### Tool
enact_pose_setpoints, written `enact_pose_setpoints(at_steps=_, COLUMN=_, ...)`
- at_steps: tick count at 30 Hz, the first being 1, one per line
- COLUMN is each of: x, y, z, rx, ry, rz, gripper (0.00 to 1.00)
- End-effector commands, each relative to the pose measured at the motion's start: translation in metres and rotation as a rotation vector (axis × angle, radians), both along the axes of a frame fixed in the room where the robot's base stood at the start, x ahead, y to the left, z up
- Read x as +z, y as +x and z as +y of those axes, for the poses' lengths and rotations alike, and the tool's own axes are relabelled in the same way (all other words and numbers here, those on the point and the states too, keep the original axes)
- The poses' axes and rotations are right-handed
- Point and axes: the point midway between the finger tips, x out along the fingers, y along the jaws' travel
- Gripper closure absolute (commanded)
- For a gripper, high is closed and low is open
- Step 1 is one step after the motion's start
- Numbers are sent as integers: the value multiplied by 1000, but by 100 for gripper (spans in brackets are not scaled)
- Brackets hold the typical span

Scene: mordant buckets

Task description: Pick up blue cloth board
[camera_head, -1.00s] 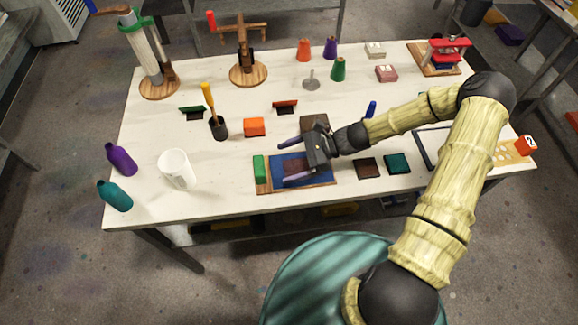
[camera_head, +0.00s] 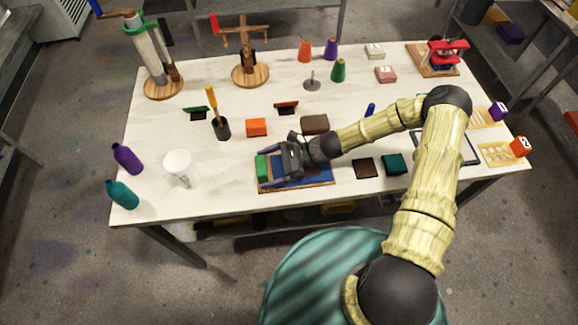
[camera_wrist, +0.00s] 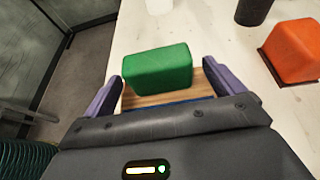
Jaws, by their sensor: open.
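The blue cloth board (camera_head: 322,183) lies flat near the table's front edge. It has a wooden base, a blue cloth and a green block (camera_head: 262,167) at its left end. My gripper (camera_head: 267,166) is open above the board, its fingers pointing left towards the green block. In the wrist view the green block (camera_wrist: 160,70) stands between the two purple fingers, with a gap showing beside it on the right. The wooden base (camera_wrist: 200,88) and a thin strip of blue show below it. My gripper hides much of the cloth.
An orange block (camera_head: 256,127) and a dark brown block (camera_head: 315,124) lie behind the board. A white cup (camera_head: 181,168) stands to the left. A dark brown square (camera_head: 363,168) and a teal square (camera_head: 394,163) lie to the right.

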Motion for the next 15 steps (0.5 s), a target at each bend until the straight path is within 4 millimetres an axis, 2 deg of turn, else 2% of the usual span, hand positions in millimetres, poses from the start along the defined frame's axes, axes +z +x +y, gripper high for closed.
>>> enact_pose_setpoints(at_steps=4, x=-4, y=-3, z=11, rx=-1, ry=0, rz=1, gripper=6)
enact_pose_setpoints(at_steps=15, x=-5, y=-4, z=13, rx=2, ry=0, rz=0, gripper=6)
